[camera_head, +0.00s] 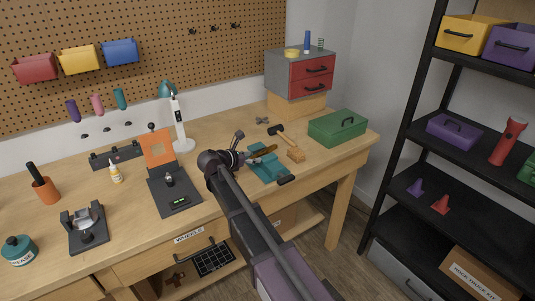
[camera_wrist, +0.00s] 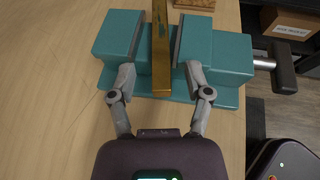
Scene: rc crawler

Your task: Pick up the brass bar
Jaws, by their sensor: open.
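The brass bar (camera_wrist: 161,52) sits in the gap between the jaws of a teal vise (camera_wrist: 221,45) in the wrist view. Its near end sticks out toward me, and its far end runs out of the top of that view. My gripper (camera_wrist: 160,77) is open, with one finger on each side of the bar's near end and a gap on both sides. The fingertips overlap the vise's near edge in the picture; I cannot tell their exact height. In the head view the bar (camera_head: 263,152) and vise (camera_head: 266,172) are partly hidden by my arm.
A black stand with an orange plate (camera_head: 158,147) is to the left. The vise handle (camera_wrist: 284,73) juts out right.

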